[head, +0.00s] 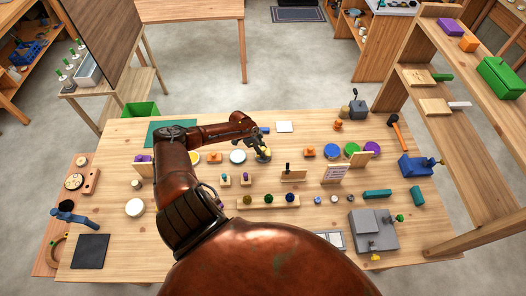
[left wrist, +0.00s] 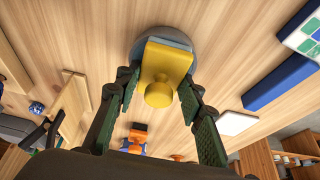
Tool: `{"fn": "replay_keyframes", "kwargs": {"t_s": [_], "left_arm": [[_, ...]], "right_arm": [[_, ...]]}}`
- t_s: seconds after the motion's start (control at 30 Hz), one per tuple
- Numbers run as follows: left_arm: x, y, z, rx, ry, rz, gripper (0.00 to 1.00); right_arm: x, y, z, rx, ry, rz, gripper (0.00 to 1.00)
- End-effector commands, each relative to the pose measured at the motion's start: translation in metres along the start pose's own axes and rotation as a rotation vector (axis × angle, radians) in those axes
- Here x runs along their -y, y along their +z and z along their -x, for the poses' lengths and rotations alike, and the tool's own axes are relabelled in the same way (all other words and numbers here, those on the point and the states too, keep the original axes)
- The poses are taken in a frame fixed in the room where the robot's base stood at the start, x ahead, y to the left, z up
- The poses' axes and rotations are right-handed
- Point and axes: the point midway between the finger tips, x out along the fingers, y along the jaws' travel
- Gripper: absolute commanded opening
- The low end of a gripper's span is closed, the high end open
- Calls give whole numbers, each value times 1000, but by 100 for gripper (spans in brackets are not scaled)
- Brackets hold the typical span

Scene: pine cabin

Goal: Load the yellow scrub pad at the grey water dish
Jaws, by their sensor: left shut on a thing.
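The yellow scrub pad (left wrist: 171,58) with its round knob shows in the left wrist view, between the green-lined fingers of my left gripper (left wrist: 160,88). The gripper is shut on it. The grey water dish (left wrist: 166,33) lies behind the pad's far end in that view; the pad hides most of it. Whether pad and dish touch I cannot tell. In the head view my left gripper (head: 262,153) is low over the back middle of the table, with yellow showing at its tip. My right gripper is not in view.
A white tile (head: 284,127) and a blue block (left wrist: 280,82) lie near the gripper. Orange pieces (head: 309,152) and a pale round dish (head: 237,156) flank it. A wooden holder (head: 293,175) stands to the front right. Bare tabletop (head: 330,215) lies nearer the front.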

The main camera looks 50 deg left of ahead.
Motion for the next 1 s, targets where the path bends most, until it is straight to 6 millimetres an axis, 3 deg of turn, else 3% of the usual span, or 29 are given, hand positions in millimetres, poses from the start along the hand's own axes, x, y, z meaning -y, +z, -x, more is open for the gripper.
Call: {"fn": "replay_keyframes", "kwargs": {"t_s": [0.17, 1.0], "left_arm": [[-1, -1, 4, 1, 2, 0, 16], [0, -26, 64, 0, 0, 0, 16]], "right_arm": [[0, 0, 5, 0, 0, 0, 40], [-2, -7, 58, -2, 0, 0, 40]]}}
